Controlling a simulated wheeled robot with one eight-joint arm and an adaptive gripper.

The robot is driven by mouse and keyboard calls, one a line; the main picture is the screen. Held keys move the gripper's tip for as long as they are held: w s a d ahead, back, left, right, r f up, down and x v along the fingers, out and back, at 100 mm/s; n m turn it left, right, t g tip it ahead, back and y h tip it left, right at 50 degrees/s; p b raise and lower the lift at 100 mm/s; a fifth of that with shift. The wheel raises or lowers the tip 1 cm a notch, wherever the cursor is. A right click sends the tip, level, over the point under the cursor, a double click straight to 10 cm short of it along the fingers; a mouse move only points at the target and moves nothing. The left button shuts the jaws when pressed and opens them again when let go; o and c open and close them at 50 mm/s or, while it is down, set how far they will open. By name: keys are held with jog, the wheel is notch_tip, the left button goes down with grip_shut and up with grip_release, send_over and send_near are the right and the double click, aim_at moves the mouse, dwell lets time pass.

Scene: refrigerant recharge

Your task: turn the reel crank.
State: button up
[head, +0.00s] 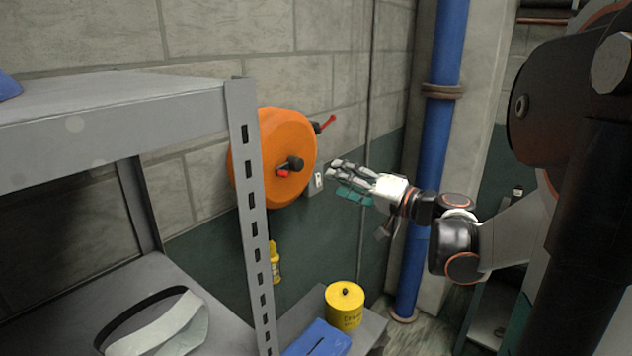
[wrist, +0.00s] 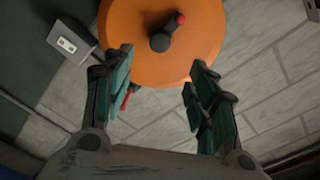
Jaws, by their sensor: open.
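An orange round reel (head: 287,140) is mounted on the block wall in the head view, partly hidden by the shelf post. Its crank (head: 290,167) is a dark arm at the hub with a red knob. In the wrist view the orange reel (wrist: 140,40) is ahead at the top, with the dark crank (wrist: 167,34) and its red knob near the middle. My gripper (head: 340,175) is to the right of the reel, apart from the crank. In the wrist view my gripper (wrist: 160,70) is open, its two teal-padded fingers apart and nothing held between them.
A grey metal shelf (head: 245,170) stands to the left. A small outlet box (head: 317,182) is on the wall beside the reel. A red-tipped lever (head: 326,123) sticks out behind the reel. A yellow canister (head: 343,306) and blue case (head: 318,340) sit below. A blue pipe (head: 436,150) runs vertically at right.

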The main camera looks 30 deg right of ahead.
aim_at(300, 165)
jog(key=x, duration=1.4)
jog(key=shift+d, duration=0.1)
